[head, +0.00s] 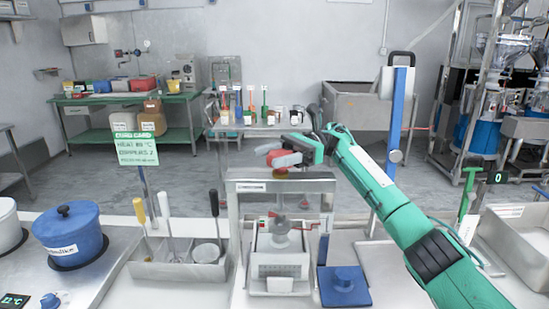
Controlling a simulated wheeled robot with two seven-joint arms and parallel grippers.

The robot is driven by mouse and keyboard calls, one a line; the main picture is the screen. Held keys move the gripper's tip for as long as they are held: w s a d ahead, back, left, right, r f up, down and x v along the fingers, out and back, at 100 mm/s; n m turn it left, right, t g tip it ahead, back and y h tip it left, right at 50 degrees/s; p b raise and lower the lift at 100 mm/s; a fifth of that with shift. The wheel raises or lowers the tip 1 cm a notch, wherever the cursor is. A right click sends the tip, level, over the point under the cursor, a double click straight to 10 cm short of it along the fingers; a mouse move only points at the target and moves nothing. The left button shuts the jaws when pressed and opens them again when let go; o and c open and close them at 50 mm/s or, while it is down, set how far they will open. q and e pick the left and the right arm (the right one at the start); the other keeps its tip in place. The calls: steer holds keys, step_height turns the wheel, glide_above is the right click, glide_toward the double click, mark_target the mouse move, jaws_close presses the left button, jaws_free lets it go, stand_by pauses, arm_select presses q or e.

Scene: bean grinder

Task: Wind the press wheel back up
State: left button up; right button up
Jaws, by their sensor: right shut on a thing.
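The press (246,187) is a pale metal frame standing at the front middle of the counter. Its red press wheel (286,159) sits above the top beam, partly hidden by my right gripper. My right gripper (277,152) reaches in from the right and is shut on the wheel at its rim, as far as the small view shows. Under the beam, a short screw leads down toward a white box-like unit (280,268) with a grey rounded top (281,240). My left gripper is not in view.
A blue pot (70,236) stands at the left. A metal bin (175,268) with upright tools is left of the press. A blue block (343,284) and a tall blue post (396,135) are to the right. A green sign (136,150) stands behind the bin.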

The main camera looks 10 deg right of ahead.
steer(key=o, duration=1)
steer(key=shift+d, duration=0.1)
steer(key=shift+w+d, duration=0.2)
steer(key=shift+d, duration=0.05)
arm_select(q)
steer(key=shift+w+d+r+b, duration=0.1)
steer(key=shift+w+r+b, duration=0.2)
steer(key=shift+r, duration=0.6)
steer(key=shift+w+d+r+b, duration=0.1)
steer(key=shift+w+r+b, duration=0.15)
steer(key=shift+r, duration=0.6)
arm_select(e)
steer(key=v, duration=0.6)
steer(key=shift+d, duration=0.35)
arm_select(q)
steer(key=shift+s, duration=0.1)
arm_select(e)
steer(key=shift+w, duration=0.15)
